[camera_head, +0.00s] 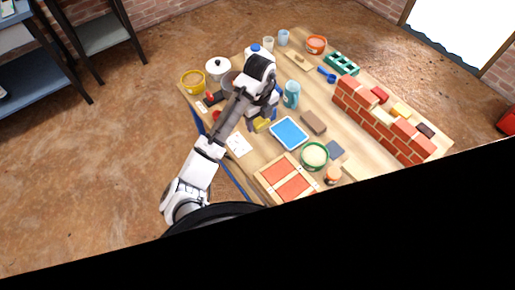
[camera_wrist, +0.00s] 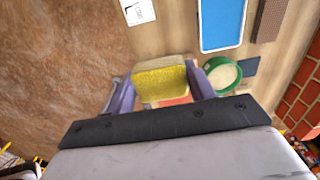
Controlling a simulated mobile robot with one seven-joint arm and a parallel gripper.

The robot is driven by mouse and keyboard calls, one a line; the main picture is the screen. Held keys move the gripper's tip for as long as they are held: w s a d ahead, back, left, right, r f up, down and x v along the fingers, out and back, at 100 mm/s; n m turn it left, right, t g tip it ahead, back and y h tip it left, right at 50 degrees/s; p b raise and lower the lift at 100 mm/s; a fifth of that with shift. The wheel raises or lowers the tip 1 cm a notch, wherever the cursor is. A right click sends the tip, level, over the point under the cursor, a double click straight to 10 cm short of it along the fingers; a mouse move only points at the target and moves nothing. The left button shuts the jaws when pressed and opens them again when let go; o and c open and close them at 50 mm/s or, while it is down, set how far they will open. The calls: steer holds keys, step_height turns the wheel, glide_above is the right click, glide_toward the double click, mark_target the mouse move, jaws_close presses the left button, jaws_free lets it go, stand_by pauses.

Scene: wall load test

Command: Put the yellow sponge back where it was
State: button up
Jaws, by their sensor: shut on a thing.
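The yellow sponge (camera_wrist: 160,83) is between the two purple fingers of my gripper (camera_wrist: 162,88) in the wrist view, with a finger against each side. My gripper is shut on it. In the head view the sponge (camera_head: 262,125) shows as a small yellow patch under my gripper (camera_head: 262,122), over the left-middle part of the wooden table (camera_head: 312,105). I cannot tell its exact height above the table.
Right of the gripper lie a blue tray (camera_head: 289,133), a brown block (camera_head: 313,123) and a green-rimmed bowl (camera_head: 314,155). A blue cup (camera_head: 291,94) stands behind. A white paper (camera_head: 238,144) and a wooden crate (camera_head: 262,185) are nearer. A brick wall (camera_head: 382,120) stands at right.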

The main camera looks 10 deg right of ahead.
steer(key=f+b, duration=0.7)
steer(key=f, duration=0.7)
steer(key=shift+s, duration=0.2)
steer(key=shift+f+p, duration=0.1)
steer(key=shift+p, duration=0.4)
steer(key=shift+f+p, duration=0.3)
steer(key=shift+f, duration=2.1)
steer(key=shift+f, duration=0.1)
steer(key=shift+f, duration=0.1)
steer(key=o, duration=1)
steer(key=shift+o, duration=0.2)
